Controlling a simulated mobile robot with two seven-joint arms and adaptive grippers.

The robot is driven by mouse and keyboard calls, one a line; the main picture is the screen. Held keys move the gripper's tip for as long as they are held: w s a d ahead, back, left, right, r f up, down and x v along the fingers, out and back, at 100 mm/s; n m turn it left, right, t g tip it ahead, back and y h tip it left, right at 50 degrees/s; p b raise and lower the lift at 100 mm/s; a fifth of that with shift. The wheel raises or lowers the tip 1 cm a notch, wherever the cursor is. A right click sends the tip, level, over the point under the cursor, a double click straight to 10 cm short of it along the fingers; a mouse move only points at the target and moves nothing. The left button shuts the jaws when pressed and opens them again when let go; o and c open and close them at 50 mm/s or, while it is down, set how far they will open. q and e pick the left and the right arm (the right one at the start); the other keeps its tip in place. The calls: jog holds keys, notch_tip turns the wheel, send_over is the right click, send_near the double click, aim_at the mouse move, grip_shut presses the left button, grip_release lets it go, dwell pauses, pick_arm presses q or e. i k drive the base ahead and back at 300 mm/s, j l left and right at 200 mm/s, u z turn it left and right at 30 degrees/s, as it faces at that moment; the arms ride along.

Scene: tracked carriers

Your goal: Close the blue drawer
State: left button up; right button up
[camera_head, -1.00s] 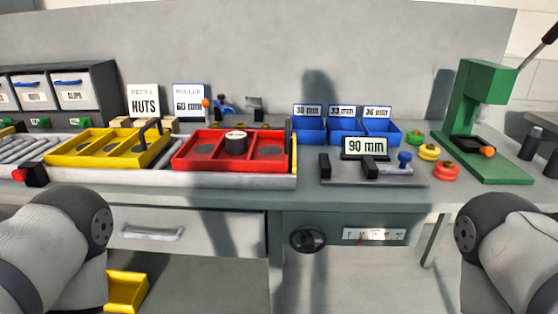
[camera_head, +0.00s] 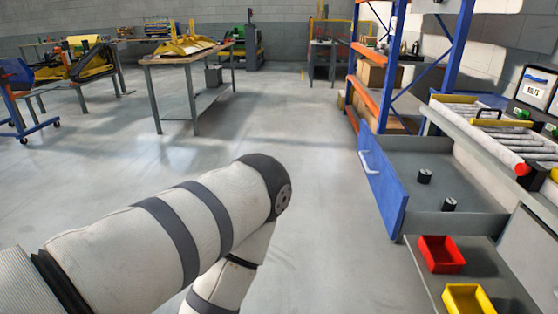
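The blue drawer (camera_head: 382,190) stands pulled open at the right, below the workbench. Its blue front with a pale handle (camera_head: 368,161) faces left. Inside the grey drawer tray lie two small dark cylinders, one farther back (camera_head: 424,176) and one nearer (camera_head: 449,204). My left arm comes in from the lower left and bends down in the middle of the view, left of the drawer and apart from it. The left gripper is out of the picture below. My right arm and gripper are not in view.
A red bin (camera_head: 441,254) and a yellow bin (camera_head: 467,299) sit on a shelf below the drawer. A roller conveyor (camera_head: 495,135) runs along the bench top. A blue and orange rack (camera_head: 455,60) stands behind. The floor (camera_head: 310,200) left of the drawer is clear.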

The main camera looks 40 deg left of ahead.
aim_at(392, 165)
jog(key=u, duration=0.45)
jog(key=i+l, duration=0.25)
jog(key=i, duration=0.25)
jog(key=i+l, duration=0.2)
jog(key=i, duration=0.25)
